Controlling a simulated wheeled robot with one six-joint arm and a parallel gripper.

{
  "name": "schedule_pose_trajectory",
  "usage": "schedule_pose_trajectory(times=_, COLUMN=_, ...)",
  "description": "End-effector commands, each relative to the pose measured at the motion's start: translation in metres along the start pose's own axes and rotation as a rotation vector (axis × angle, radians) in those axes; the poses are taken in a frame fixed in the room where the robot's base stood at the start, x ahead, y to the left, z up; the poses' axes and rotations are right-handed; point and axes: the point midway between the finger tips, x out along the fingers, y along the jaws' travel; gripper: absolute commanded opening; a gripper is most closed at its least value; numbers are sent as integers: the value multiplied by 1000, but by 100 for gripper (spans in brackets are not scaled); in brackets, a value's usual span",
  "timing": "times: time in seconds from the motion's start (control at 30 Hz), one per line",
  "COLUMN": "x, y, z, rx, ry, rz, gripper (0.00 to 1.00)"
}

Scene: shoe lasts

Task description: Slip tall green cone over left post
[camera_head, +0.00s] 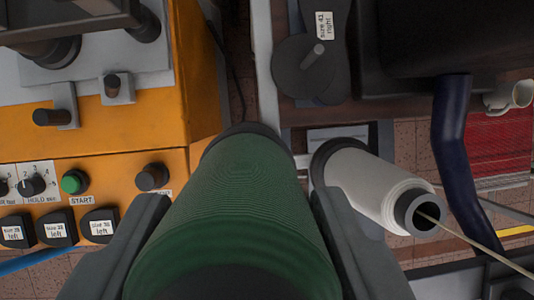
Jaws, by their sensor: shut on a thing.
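A tall green cone (240,200) fills the lower middle of the camera view. My gripper (238,235) is shut on it, with one grey finger on each side. The cone's dark far end points away from me, toward the gap beside the orange machine. No bare post can be made out; the cone hides what lies directly beyond it. A white cone of thread (365,185) stands just right of the green cone, its dark hollow end facing me and a strand running off to the lower right.
An orange machine (180,60) with knobs and a green START button (74,182) is at left. Labelled black lasts (58,228) sit at lower left. A dark last labelled size 41 right (320,50) lies at top. A dark blue tube (452,140) and white cup (510,96) are at right.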

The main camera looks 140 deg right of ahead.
Motion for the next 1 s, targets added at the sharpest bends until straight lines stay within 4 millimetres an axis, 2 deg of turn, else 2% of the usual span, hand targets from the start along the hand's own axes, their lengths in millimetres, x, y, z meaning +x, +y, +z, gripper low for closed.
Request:
schedule_pose_trajectory(times=0.6, x=32, y=0, z=14, rx=0, ry=0, rz=0, gripper=0)
schedule_pose_trajectory(times=1.0, x=39, y=0, z=16, rx=0, ry=1, rz=0, gripper=0)
